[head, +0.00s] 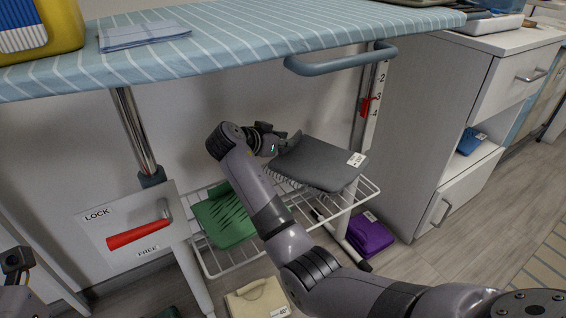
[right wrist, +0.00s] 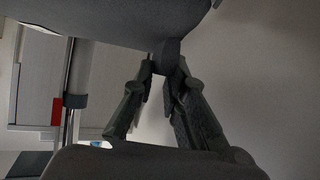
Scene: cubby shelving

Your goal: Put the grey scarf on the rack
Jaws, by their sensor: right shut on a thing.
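The grey scarf (head: 322,163), folded flat with a white tag, is over the right part of the white wire rack (head: 358,199) beneath the ironing board. I cannot tell whether its underside touches the wires. My right gripper (head: 284,143) is shut on the scarf's left end. In the right wrist view, the fingertips (right wrist: 166,68) pinch a grey fold, and the scarf (right wrist: 120,22) spreads across the top. A green folded scarf (head: 222,214) lies on the rack's left part. Part of my left arm (head: 15,262) shows at the left edge; its finger state is unclear.
The striped ironing board (head: 250,38) overhangs the rack, with a blue handle bar (head: 340,62) on its edge. A lever panel (head: 135,228) stands left. A purple folded item (head: 370,236) and a beige one (head: 257,300) lie low down. A white cabinet (head: 440,130) bounds the right.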

